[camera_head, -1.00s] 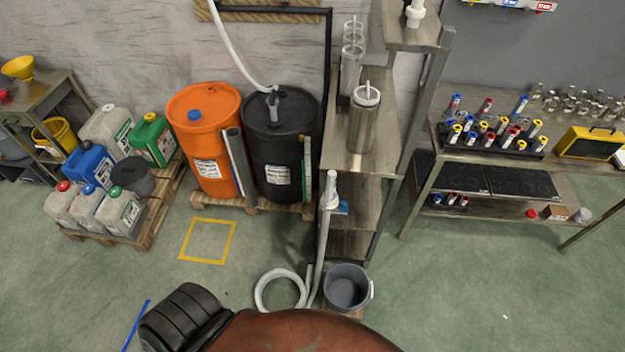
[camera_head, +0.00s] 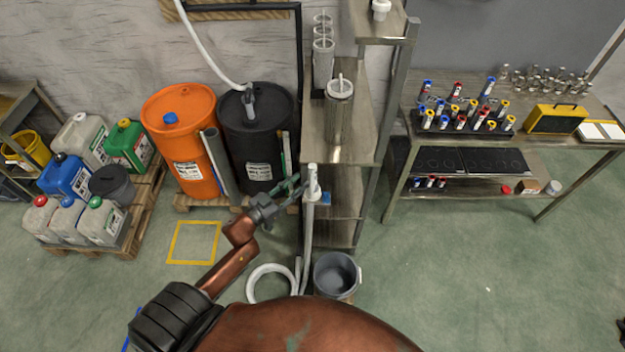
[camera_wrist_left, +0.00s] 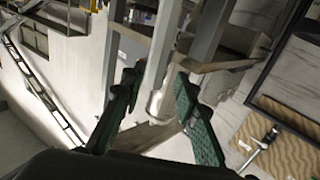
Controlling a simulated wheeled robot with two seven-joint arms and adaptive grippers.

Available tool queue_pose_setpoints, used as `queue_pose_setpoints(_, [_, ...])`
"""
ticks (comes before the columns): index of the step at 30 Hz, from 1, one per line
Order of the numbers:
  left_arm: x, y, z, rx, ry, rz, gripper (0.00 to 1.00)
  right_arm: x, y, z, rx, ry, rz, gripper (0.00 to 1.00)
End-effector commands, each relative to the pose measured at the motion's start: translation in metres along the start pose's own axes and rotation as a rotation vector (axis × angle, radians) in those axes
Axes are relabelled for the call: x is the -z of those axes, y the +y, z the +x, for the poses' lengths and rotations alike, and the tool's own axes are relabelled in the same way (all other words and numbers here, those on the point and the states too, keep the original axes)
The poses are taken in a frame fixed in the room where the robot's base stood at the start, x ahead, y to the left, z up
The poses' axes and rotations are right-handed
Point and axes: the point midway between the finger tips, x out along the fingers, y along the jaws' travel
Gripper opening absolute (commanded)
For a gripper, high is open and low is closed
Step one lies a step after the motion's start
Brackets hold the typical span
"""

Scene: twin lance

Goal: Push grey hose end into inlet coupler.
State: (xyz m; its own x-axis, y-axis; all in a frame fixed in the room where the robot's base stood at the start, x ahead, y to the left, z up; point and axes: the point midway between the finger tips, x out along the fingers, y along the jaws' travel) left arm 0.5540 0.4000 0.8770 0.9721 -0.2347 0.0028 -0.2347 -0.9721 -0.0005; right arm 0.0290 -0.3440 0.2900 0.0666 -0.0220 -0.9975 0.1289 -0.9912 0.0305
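The grey hose end (camera_head: 313,180) is a pale upright fitting at the side of the metal shelf, beside a blue piece, with the hose hanging below it. My left gripper (camera_head: 299,187) reaches it from the left, its green fingers close beside the fitting. In the left wrist view my gripper (camera_wrist_left: 158,85) has its fingers apart, with a pale cylinder, apparently the hose end (camera_wrist_left: 161,98), between them. Contact is not clear. I cannot tell for sure which part is the inlet coupler; a white fitting (camera_head: 380,9) stands on the top shelf. My right gripper is not in view.
The metal shelf (camera_head: 345,152) carries a steel canister (camera_head: 339,108). Black (camera_head: 258,135) and orange (camera_head: 181,140) drums stand behind my left arm. A grey bucket (camera_head: 336,274) and coiled hose (camera_head: 271,270) are on the floor below. The floor to the right is open.

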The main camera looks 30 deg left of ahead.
Motion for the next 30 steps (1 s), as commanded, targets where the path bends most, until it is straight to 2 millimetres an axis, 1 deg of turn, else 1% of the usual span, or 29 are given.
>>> queue_pose_setpoints(3, [0.000,0.001,0.015,-0.001,0.002,-0.001,0.28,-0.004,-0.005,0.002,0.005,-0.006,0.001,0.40])
queue_pose_setpoints(7, [-0.002,0.001,0.028,0.000,0.000,-0.001,0.28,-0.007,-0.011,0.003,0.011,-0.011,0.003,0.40])
queue_pose_setpoints(12, [-0.004,0.003,0.053,0.000,0.001,-0.002,0.28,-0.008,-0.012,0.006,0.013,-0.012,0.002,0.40])
queue_pose_setpoints(16, [-0.004,0.002,0.068,0.001,-0.001,0.000,0.28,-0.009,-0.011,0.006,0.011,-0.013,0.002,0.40])
queue_pose_setpoints(19, [-0.005,0.002,0.071,0.002,-0.002,0.000,0.28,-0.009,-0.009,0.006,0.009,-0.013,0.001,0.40])
queue_pose_setpoints(25, [-0.005,0.002,0.071,0.002,-0.003,-0.001,0.28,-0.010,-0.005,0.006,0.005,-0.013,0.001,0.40])
queue_pose_setpoints(30, [-0.005,0.002,0.071,0.002,-0.002,-0.001,0.16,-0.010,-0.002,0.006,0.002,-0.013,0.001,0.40])
